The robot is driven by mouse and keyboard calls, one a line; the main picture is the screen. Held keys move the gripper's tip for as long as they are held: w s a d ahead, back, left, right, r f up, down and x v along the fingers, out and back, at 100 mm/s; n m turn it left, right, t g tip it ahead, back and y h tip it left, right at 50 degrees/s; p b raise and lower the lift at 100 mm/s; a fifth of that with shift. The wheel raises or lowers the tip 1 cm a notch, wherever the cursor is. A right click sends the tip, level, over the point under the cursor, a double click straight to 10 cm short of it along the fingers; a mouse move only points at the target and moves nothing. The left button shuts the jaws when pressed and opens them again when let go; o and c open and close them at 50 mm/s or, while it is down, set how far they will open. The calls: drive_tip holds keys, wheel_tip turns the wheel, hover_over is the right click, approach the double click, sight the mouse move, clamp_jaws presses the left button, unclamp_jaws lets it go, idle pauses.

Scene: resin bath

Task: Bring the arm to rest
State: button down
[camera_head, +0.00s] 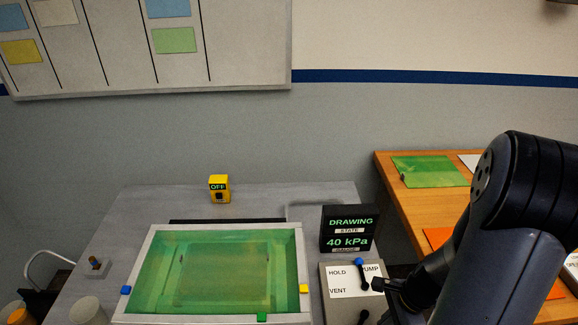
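My arm comes in from the right in the head view, its dark links bent over the wooden table. My gripper (380,285) shows only as a small dark end beside the selector panel (347,291). The panel carries the labels HOLD, PUMP and VENT and a dark lever with a blue knob (359,262), which points up toward PUMP. The gripper end is close to the right of this lever; I cannot tell whether they touch. My arm hides much of the gripper, so its fingers cannot be made out.
A framed green resin bath (146,265) fills the middle of the grey table (150,206). A display box (347,230) reads DRAWING, 40 kPa. A yellow box (219,188) reads OFF. Green sheet (430,171) lies on the wooden table (401,210). Cups (88,310) stand at lower left.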

drive_tip(key=n, duration=0.1)
drive_tip(key=w+n+g, duration=0.1)
drive_tip(key=f+n, duration=0.1)
drive_tip(key=n, duration=0.1)
drive_tip(key=shift+w+d, duration=0.25)
drive_tip(key=shift+d, duration=0.15)
drive_tip(key=n, duration=0.1)
drive_tip(key=w+n+g+p, duration=0.1)
drive_tip(key=shift+d+n+h, duration=0.2)
drive_tip(key=shift+n+h, duration=0.1)
drive_tip(key=shift+n, duration=0.1)
drive_tip(key=w+d+b, duration=0.1)
drive_tip(key=d, duration=0.1)
drive_tip(key=w+d+r, duration=0.1)
drive_tip(key=shift+w+d+b, duration=0.35)
drive_tip(key=v, duration=0.9)
drive_tip(key=shift+a, duration=0.2)
drive_tip(key=shift+r, duration=0.1)
